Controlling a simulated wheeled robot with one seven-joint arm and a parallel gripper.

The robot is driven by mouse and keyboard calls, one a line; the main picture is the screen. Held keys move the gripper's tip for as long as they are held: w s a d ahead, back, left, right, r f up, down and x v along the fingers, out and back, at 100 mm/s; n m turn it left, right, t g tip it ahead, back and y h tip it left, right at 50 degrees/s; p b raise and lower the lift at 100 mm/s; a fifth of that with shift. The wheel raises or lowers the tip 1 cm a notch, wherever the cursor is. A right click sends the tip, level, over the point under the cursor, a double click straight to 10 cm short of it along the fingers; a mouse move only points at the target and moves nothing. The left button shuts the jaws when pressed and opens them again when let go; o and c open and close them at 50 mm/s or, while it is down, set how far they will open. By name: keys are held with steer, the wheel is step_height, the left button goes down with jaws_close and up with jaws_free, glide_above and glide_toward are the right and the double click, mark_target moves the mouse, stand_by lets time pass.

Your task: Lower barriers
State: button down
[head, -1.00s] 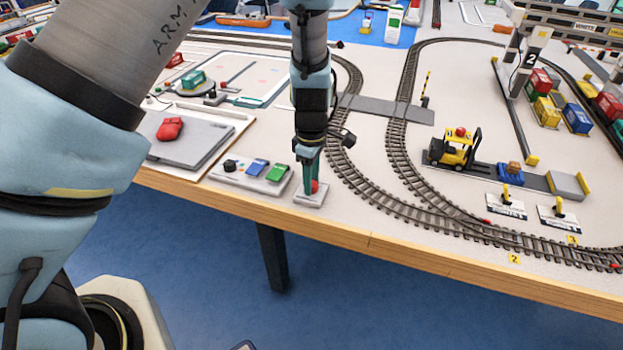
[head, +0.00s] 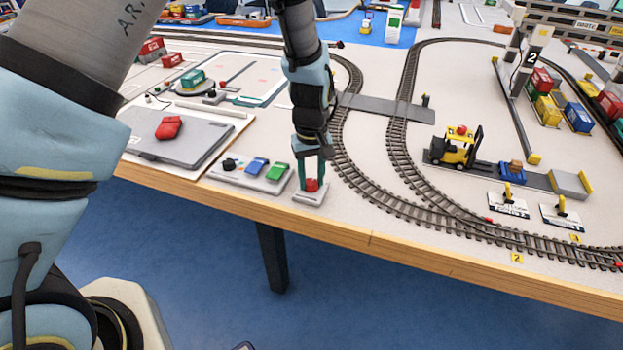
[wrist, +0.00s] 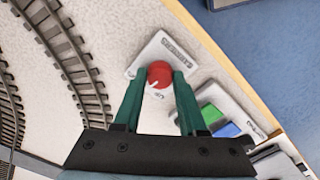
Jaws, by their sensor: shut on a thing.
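A red round knob (head: 311,186) with a white pointer line sits on a small light plate (head: 303,198) at the table's front edge. The wrist view shows the knob (wrist: 160,75) and lettering on its plate (wrist: 150,52) that appears to read "BARRIERS", with "UP" beside the knob. My gripper (head: 311,178) points down with one green finger on each side of the knob, shut on it. At the level crossing (head: 385,107), a short dark barrier post (head: 425,101) stands beside the track. No striped pole stands upright there; where its arm lies is too small to tell.
A control box with a black knob, blue button and green button (head: 278,172) is just left of the plate. A grey laptop-like slab (head: 185,148) lies further left. Curved tracks (head: 350,175) pass close on the right, and a yellow forklift (head: 455,150) stands beyond them.

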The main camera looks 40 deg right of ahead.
mark_target(311, 182)
steer(key=m+b, duration=0.1)
steer(key=m, duration=0.6)
stand_by(0.6)
steer(key=shift+c, duration=2.3)
jaws_free()
steer(key=shift+r, duration=0.1)
step_height(311, 182, up, 11)
steer(key=b, duration=0.2)
